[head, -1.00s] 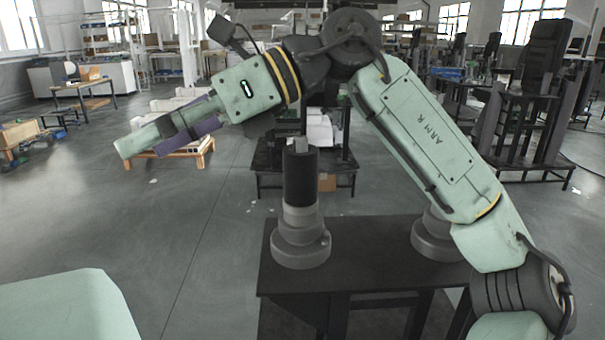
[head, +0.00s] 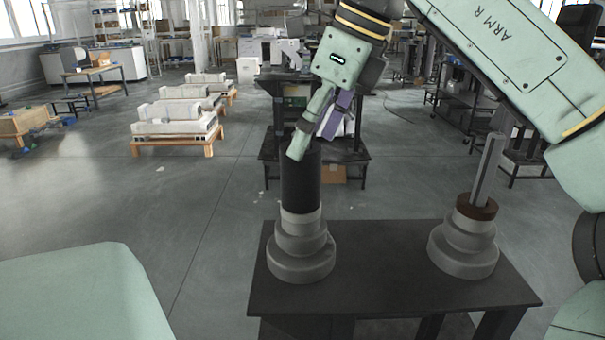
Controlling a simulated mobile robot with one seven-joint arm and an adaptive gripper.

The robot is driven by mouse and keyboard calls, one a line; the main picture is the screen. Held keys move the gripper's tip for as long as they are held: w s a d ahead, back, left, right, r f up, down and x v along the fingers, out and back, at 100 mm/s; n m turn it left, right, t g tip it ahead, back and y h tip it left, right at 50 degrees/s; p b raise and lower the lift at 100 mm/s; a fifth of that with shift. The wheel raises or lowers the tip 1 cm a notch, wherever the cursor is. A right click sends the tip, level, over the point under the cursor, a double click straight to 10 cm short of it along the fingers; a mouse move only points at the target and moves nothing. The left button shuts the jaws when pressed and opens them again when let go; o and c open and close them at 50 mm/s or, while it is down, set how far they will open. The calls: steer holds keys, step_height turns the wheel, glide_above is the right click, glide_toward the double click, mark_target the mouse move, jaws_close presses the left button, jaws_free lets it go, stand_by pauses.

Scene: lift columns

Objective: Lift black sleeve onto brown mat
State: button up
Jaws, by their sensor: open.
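The black sleeve (head: 301,186) stands upright on the left grey stepped base on the dark table. The brown mat (head: 477,207) is a brown ring on top of the right grey stepped base, around the foot of a grey upright post (head: 487,168). My gripper (head: 311,143) is open and points down and to the left, at the top of the black sleeve. One green finger overlaps the sleeve's top edge in the picture; I cannot tell whether it touches. The sleeve's upper end is partly hidden by the gripper.
The dark table (head: 385,285) carries both bases, with bare tabletop between them. Behind it stands a low dark workbench (head: 357,157) with a cardboard box under it. Pallets with pale blocks (head: 177,128) stand on the floor at the left.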

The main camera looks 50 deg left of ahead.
mark_target(293, 171)
steer(key=x, duration=0.7)
steer(key=shift+s+a+f, duration=0.15)
steer(key=shift+s+f, duration=0.05)
steer(key=shift+s, duration=0.05)
steer(key=shift+c, duration=0.2)
steer(key=c, duration=1.3)
steer(key=shift+r, duration=0.1)
steer(key=shift+r+p, duration=2.2)
steer(key=shift+r, duration=6.9)
